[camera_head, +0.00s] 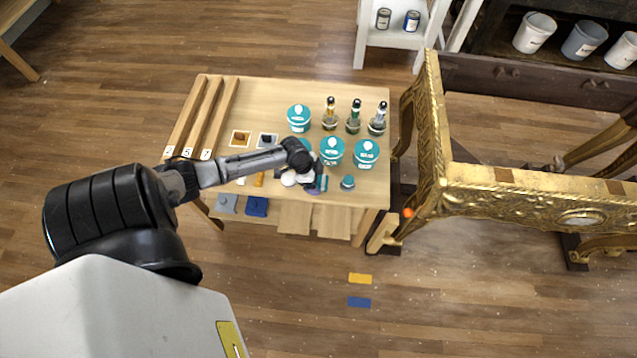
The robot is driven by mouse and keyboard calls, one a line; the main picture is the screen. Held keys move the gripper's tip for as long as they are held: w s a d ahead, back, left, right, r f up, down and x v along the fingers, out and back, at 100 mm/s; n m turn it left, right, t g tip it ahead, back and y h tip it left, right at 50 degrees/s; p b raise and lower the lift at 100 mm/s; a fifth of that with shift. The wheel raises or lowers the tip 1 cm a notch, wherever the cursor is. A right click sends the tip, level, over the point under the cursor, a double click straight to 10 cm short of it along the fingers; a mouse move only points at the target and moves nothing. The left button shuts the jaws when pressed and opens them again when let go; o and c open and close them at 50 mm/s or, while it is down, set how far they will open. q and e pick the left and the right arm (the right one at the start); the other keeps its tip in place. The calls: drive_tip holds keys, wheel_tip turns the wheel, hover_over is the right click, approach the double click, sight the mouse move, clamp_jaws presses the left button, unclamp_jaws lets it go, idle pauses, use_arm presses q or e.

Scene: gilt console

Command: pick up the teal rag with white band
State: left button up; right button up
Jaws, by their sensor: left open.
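My left arm reaches in from the left over the wooden worktable, and my left gripper (312,184) is low over the table's front half, open. A small teal patch (323,184) shows right beside the gripper. It may be the teal rag with white band, but it is too small and too covered by the gripper to be sure. White rounded things (289,179) lie just left of the gripper. My right gripper is not in view.
Teal-labelled tubs (366,153) and dark-capped bottles (354,117) stand behind and right of the gripper. A small teal jar (348,182) is close on its right. Wooden rails (207,118) lie at left. A gilt console frame (433,160) stands right of the table.

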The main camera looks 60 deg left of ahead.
use_arm(q)
drive_tip(key=shift+w+f, duration=0.1)
drive_tip(key=shift+f, duration=0.3)
drive_tip(key=shift+c, duration=0.3)
drive_tip(key=c, duration=0.9)
